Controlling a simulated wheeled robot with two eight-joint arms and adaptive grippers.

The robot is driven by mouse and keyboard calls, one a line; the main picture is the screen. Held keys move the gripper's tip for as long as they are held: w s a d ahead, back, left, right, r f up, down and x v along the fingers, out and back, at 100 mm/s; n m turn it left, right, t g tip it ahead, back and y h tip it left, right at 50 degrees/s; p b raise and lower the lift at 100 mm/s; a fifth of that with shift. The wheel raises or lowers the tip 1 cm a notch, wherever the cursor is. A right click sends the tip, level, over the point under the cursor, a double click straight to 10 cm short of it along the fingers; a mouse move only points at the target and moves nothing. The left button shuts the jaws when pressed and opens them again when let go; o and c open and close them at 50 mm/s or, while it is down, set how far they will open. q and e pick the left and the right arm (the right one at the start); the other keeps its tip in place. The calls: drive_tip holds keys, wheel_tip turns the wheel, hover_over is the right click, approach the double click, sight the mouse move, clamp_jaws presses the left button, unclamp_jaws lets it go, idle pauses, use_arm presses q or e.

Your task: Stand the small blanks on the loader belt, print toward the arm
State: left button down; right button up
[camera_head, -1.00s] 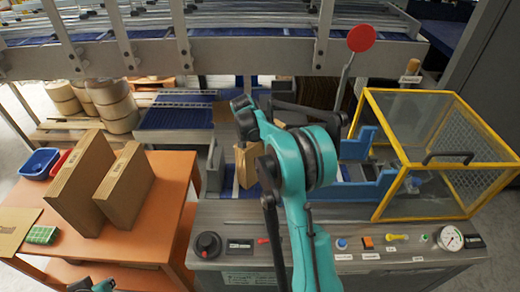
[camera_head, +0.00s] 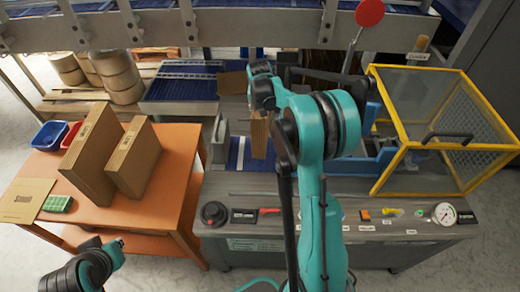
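Another narrow brown blank (camera_head: 259,137) is upright over the blue loader belt (camera_head: 236,155), partly behind my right arm. My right gripper (camera_head: 262,108) is just above this blank, largely hidden by its own arm links; I cannot tell whether it grips the blank or whether the blank touches the belt. My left gripper (camera_head: 113,243) is low at the front left, away from the blanks, its fingers too small to read.
Blue (camera_head: 49,134) and red (camera_head: 72,133) bins, a flat cardboard sheet (camera_head: 25,200) and a green item (camera_head: 57,203) lie on the table (camera_head: 175,165). A yellow-framed guard (camera_head: 445,130) stands right of the belt. A control panel with knobs (camera_head: 213,213) runs along the front.

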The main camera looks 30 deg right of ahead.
drive_tip(key=shift+n, duration=0.6)
drive_tip(key=f, duration=0.2)
drive_tip(key=f+b, duration=0.1)
drive_tip(key=f, duration=0.1)
drive_tip(key=w+a+f+b, duration=0.1)
drive_tip(key=f, duration=0.1)
drive_tip(key=shift+a+f, duration=0.1)
drive_tip(key=shift+f+b, duration=0.6)
drive_tip(key=shift+f, duration=1.35)
drive_tip(key=shift+f, duration=0.2)
drive_tip(key=o, duration=1.5)
drive_tip(key=shift+r, duration=0.2)
